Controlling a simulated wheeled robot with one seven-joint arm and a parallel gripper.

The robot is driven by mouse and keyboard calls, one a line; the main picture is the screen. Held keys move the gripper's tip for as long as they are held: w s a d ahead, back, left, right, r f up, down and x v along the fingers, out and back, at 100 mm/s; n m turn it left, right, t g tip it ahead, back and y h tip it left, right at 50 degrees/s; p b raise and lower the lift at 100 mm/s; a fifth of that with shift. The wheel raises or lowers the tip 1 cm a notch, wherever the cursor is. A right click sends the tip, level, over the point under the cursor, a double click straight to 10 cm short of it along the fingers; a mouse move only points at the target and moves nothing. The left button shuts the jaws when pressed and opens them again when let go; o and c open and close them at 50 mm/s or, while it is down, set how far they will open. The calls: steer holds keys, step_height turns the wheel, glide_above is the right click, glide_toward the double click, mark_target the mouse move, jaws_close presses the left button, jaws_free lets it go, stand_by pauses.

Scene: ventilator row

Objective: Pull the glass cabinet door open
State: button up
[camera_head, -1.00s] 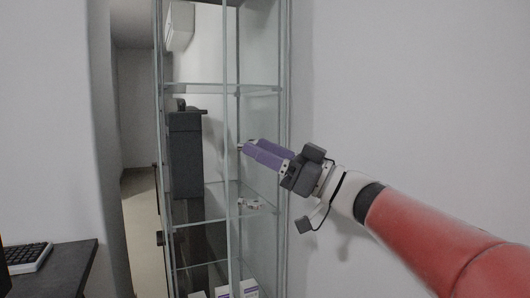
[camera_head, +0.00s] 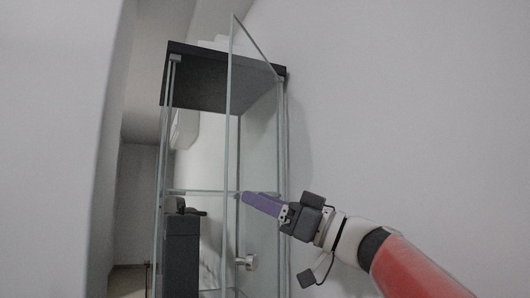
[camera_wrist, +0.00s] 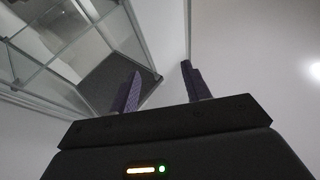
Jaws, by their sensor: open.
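The glass cabinet (camera_head: 164,130) stands in the middle of the head view, with a dark top. Its glass door (camera_head: 229,110) stands ajar: its top edge slants out from the cabinet's right corner toward me. My gripper (camera_head: 246,196) is to the right of the door's free edge, its purple fingers overlapping the door pane in the picture. Whether they touch the glass, I cannot tell. In the wrist view my gripper (camera_wrist: 160,85) has its two fingers apart with nothing held between them. Cabinet framing (camera_wrist: 40,70) shows at upper left there.
A dark grey device (camera_head: 182,250) stands inside the cabinet on the left. A silver round item (camera_head: 246,263) shows low behind or on the glass. A plain wall (camera_head: 400,100) lies right of the cabinet. A passage (camera_head: 137,200) opens on the left.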

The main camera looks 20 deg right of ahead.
glide_toward(239, 142)
steer(key=x, duration=0.4)
steer(key=shift+w+a+r, duration=0.1)
steer(key=shift+w+a, duration=0.05)
steer(key=shift+w, duration=0.05)
